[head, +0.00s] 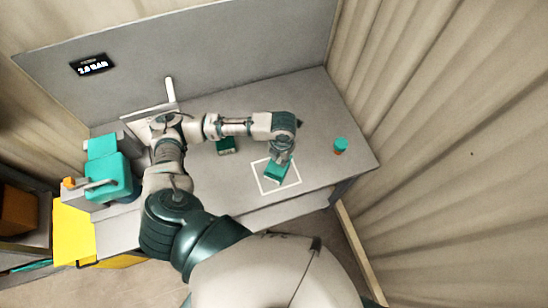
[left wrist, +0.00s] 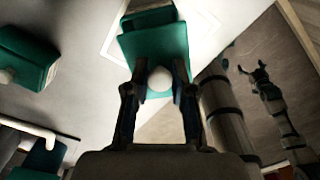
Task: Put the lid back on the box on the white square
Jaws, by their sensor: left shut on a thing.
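My left gripper (head: 283,157) is over the white square (head: 264,189) on the grey table. In the left wrist view, its fingers (left wrist: 159,100) are shut on the white knob (left wrist: 160,79) of a teal lid (left wrist: 153,46). A darker green part (left wrist: 150,17), perhaps the box, shows past the lid's far edge. In the head view, the teal lid or box (head: 276,173) is inside the square, partly hidden by the gripper. I cannot tell whether the lid touches the box. A dim forked arm end (left wrist: 264,78) at the right may be my right gripper.
A second green box (head: 226,147) with a white knob stands left of the square; it also shows in the wrist view (left wrist: 28,58). Teal equipment (head: 105,178) is at the left. A grey panel (head: 220,55) closes the back.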

